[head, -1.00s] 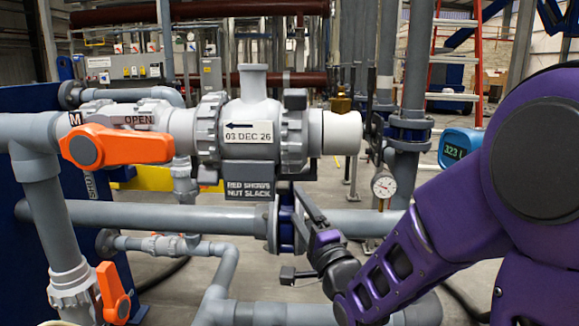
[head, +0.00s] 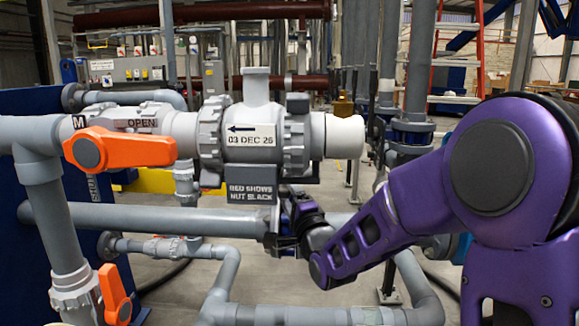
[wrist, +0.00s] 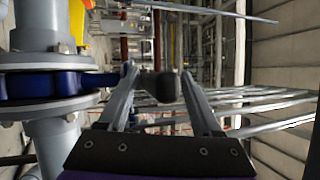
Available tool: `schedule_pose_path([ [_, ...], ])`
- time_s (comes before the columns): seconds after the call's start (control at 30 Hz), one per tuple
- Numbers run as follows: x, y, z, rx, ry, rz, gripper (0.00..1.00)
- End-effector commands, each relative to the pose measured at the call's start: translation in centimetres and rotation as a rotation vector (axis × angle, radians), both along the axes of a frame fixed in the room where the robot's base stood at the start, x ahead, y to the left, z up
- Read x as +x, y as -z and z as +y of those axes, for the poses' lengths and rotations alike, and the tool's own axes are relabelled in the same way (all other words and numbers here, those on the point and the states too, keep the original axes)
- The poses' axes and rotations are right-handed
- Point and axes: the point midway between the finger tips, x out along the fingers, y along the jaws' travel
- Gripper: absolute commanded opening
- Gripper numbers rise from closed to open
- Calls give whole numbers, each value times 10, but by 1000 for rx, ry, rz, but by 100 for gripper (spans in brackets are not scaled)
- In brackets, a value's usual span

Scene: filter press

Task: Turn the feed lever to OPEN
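No label reading "feed" shows. In the head view an orange lever (head: 120,149) lies level on the left pipe, pointing right below an OPEN label (head: 141,122); SHUT lettering runs down beneath it. A second orange lever (head: 115,294) hangs steeply lower left. My gripper (wrist: 159,73) is at the blue valve body under the central fitting, largely hidden by my arm in the head view. In the wrist view its fingers are apart, with a dark rounded knob (wrist: 160,87) between them. The blue valve body (wrist: 55,85) is left of the fingers. Whether either finger touches the knob is unclear.
The grey central fitting (head: 253,149) carries a "03 DEC 26" tag and a "RED SHOWS NUT SLACK" plate (head: 249,193). A level grey pipe (head: 150,219) passes behind my gripper. Lower pipes (head: 290,314) run below it. A red ladder (head: 478,60) stands behind.

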Motion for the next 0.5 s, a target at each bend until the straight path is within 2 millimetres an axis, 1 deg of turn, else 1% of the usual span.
schedule_pose_path([
  [0.03, 0, 0, 0, 0, 0, 0, 55],
  [0.17, 0, 0, 0, 0, 0, 0, 32],
  [0.2, 0, 0, 0, 0, 0, 0, 25],
  [0.27, 0, 0, 0, 0, 0, 0, 16],
  [0.5, 1, -2, -2, 2, 2, 4, 16],
])
